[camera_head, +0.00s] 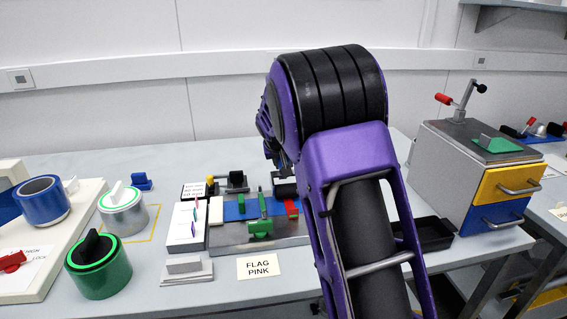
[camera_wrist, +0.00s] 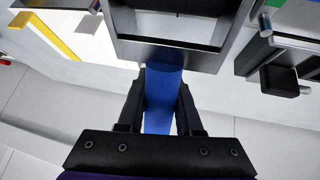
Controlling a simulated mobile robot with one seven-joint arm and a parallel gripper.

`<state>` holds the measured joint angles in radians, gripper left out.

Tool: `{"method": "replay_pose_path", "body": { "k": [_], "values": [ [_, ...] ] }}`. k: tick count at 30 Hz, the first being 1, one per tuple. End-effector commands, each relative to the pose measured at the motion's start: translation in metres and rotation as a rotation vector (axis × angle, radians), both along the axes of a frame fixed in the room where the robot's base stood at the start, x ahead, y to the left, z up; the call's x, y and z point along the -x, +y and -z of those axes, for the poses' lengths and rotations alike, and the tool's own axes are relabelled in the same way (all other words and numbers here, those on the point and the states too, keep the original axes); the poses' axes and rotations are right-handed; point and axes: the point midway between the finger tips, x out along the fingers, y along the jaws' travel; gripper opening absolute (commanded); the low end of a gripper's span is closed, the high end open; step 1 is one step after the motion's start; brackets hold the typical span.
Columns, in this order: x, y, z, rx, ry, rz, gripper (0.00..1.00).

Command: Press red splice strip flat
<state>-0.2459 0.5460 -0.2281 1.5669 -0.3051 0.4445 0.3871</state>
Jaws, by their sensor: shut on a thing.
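The red splice strip (camera_head: 291,208) shows as a small red piece at the right end of the blue band (camera_head: 232,211) on the metal splice plate (camera_head: 280,240) in the head view. My arm partly covers that side, so I cannot tell whether the strip lies flat. My gripper (camera_wrist: 164,72) is shut on a blue piece (camera_wrist: 163,100), held upright between its two black fingers in the wrist view. The top of this piece meets a dark grey frame (camera_wrist: 120,48). The red strip does not show clearly in the wrist view. In the head view my gripper is hidden behind my arm.
A green clamp (camera_head: 261,228) stands on the plate. A FLAG PINK card (camera_head: 259,267) lies in front. A black tray (camera_head: 434,234) and a drawer cabinet (camera_head: 440,170) are right.

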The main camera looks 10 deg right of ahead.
Motion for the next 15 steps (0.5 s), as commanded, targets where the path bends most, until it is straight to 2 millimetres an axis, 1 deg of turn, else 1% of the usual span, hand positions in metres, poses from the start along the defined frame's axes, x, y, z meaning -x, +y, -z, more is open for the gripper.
{"method": "replay_pose_path", "body": {
  "k": [7,15],
  "values": [
    [0.0017,0.0001,0.0001,0.0,0.0,0.0,0.0],
    [0.0094,0.0003,0.0002,0.001,-0.001,-0.001,0.0]
  ]
}}
